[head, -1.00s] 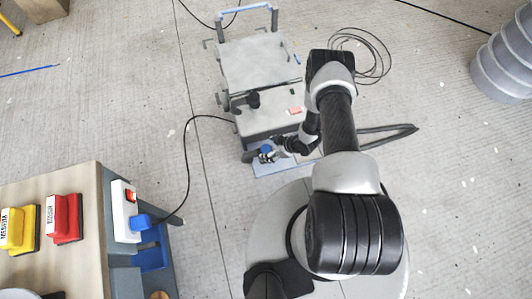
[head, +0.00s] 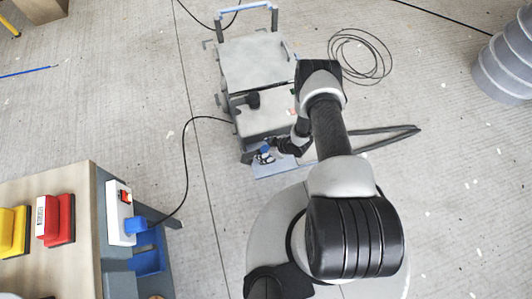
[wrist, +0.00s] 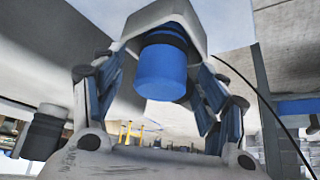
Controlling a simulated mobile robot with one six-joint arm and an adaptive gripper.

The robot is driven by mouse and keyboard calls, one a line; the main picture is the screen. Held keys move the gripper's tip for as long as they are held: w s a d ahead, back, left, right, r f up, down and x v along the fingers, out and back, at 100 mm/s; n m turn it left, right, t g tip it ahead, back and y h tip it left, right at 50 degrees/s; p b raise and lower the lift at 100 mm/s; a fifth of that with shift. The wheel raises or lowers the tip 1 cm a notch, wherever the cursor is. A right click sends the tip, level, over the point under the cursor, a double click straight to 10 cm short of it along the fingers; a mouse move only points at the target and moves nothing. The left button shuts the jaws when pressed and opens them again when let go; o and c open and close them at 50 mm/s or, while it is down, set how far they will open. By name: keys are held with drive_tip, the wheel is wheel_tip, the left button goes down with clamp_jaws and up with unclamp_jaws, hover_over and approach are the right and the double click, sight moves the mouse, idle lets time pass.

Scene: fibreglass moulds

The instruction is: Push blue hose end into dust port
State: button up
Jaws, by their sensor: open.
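The blue hose end (wrist: 162,72) has a dark collar and hangs from a grey bracket (wrist: 165,15) in the wrist view. It also shows small and blue in the head view (head: 265,150), at the front of the grey cart. My gripper (wrist: 160,90) is open, with a finger on each side of the hose end; I cannot tell whether they touch it. In the head view my gripper (head: 268,155) is at the cart's front, partly hidden by my arm. A dark, round stub (wrist: 42,137) at the left of the wrist view may be the dust port; I cannot tell.
A workbench (head: 80,185) with yellow and red blocks stands at lower left. A black cable crosses the floor to the cart. Grey ducting (head: 505,65) stands at upper right.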

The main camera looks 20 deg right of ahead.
drive_tip(key=c, duration=1.1)
wheel_tip(320, 180, up, 20)
drive_tip(key=p, duration=0.7)
drive_tip(key=shift+p, duration=0.3)
drive_tip(key=w+r+m+t+h, duration=0.2)
drive_tip(key=r+m, duration=0.7)
drive_tip(key=r, duration=1.3)
drive_tip(key=w+h, duration=0.1)
drive_tip(key=h, duration=0.1)
drive_tip(key=shift+h, duration=0.3)
drive_tip(key=shift+d+r, duration=0.1)
drive_tip(key=shift+d, duration=0.05)
